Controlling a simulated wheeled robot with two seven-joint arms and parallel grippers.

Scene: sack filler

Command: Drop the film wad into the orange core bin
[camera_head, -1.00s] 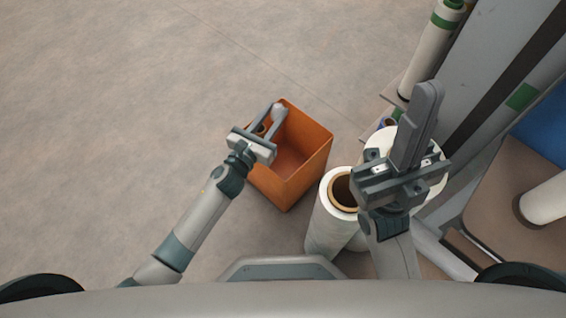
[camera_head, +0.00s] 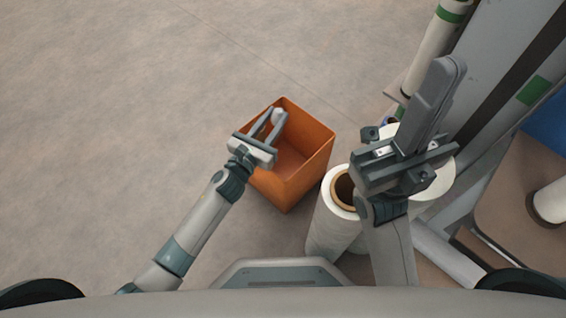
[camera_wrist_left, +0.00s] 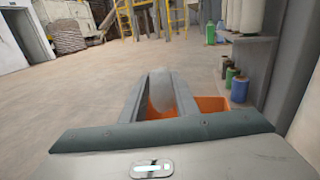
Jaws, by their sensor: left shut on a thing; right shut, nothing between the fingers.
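The orange core bin (camera_head: 309,168) stands open on the floor at the centre of the head view. Its rim also shows in the left wrist view (camera_wrist_left: 213,104). My left gripper (camera_head: 272,117) is over the bin's far left part, its fingers shut on the film wad. The film wad (camera_head: 278,115) is small, pale and whitish at the fingertips; in the left wrist view it is a translucent lump (camera_wrist_left: 161,90) between the fingers. Part of the bin's inside is hidden by the gripper. My right gripper (camera_head: 446,70) is shut and empty, above the white rolls at the right.
White film rolls (camera_head: 328,222) with a brown core stand close to the bin's right side. A grey machine frame (camera_head: 500,70) and a brown platform (camera_head: 505,205) lie further right. The floor (camera_head: 120,110) left of the bin is clear.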

